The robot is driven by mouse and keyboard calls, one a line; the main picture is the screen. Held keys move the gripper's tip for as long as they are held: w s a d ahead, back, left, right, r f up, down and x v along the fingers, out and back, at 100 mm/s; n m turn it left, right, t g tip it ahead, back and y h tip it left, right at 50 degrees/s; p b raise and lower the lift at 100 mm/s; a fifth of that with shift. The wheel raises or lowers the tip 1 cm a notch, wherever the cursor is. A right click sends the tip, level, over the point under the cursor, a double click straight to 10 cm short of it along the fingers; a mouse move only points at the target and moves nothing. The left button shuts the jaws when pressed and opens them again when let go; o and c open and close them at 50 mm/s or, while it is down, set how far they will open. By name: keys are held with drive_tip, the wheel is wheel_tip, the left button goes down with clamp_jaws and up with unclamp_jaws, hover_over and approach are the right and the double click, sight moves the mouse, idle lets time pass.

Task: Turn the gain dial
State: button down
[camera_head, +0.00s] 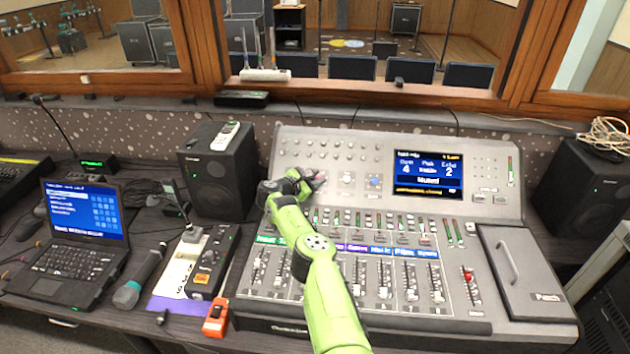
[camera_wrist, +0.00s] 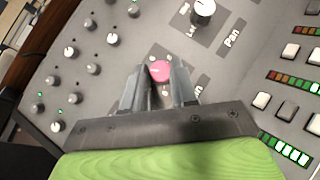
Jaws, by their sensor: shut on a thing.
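The dial between my fingertips has a round pink-red cap (camera_wrist: 160,70) and sits on the grey mixing console (camera_head: 262,318). In the wrist view, my gripper (camera_wrist: 161,83) has one finger on each side of it, shut on it. A label beside the right finger is partly covered, so I cannot read it whole. In the head view, my gripper (camera_head: 316,179) is at the console's upper left panel, where the fingers mostly hide the dial.
A white-topped knob (camera_wrist: 203,10) near a "Pan" label stands close by. Several small knobs (camera_wrist: 70,52) lie left of my fingers. The console has a lit screen (camera_head: 428,176), faders and a handled cover (camera_head: 525,270). A speaker (camera_head: 215,170) and laptop (camera_head: 85,215) are to the left.

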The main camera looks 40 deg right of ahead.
drive_tip(key=c, duration=1.2)
unclamp_jaws()
drive_tip(key=shift+s+d, duration=0.1)
drive_tip(key=shift+o, duration=0.2)
drive_tip(key=shift+a+r, duration=0.15)
drive_tip(key=shift+a, duration=0.1)
drive_tip(key=p+v, duration=0.2)
drive_tip(key=v, duration=1.3)
drive_tip(key=shift+a, duration=0.1)
